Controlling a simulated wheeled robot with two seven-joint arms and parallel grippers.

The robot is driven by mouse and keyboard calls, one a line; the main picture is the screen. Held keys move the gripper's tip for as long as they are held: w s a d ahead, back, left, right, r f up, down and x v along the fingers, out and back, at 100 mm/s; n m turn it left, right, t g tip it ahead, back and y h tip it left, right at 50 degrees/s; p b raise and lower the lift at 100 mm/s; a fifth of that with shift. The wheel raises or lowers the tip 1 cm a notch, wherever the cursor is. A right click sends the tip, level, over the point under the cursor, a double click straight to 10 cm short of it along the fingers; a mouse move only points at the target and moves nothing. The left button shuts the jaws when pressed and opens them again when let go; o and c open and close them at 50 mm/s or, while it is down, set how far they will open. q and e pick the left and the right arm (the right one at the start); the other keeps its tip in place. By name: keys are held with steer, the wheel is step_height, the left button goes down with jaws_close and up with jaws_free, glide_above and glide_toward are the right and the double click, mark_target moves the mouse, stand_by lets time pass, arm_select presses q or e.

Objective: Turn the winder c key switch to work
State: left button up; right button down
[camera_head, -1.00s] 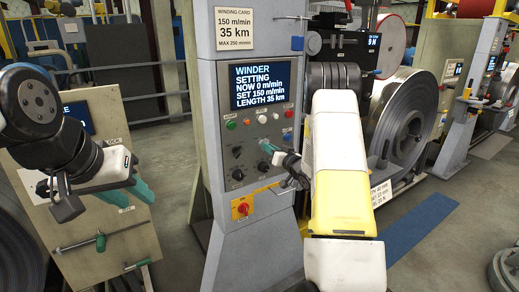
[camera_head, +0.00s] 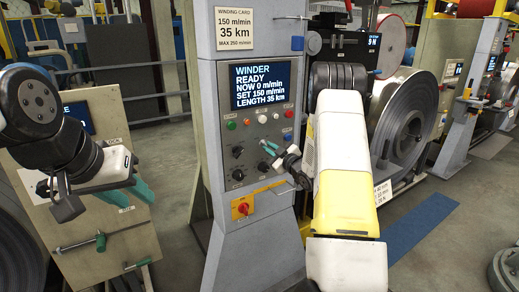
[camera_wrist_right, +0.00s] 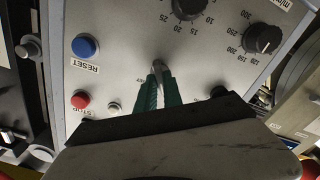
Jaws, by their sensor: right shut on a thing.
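The winder's control panel (camera_head: 258,124) faces me in the head view. Its screen (camera_head: 260,86) reads WINDER READY, NOW 0 m/min, SET 150 m/min, LENGTH 35 km. My right gripper (camera_head: 267,146) is at the middle of the panel. In the right wrist view its green fingers (camera_wrist_right: 159,90) are shut on the small metal key switch (camera_wrist_right: 158,67). The fingers hide most of the switch and part of its lettering. My left gripper (camera_head: 140,190) hangs away from the panel at the left; its finger gap is unclear.
Black knobs (camera_head: 237,152) and a red rotary switch on yellow (camera_head: 243,208) sit near the key switch. In the right wrist view a blue RESET button (camera_wrist_right: 85,46) and red STOP button (camera_wrist_right: 80,99) lie left of the fingers. A steel coil (camera_head: 410,125) stands at right.

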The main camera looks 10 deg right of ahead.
steer(key=shift+n, duration=1)
steer(key=c, duration=1.5)
jaws_free()
steer(key=v, duration=0.8)
steer(key=shift+w, duration=0.1)
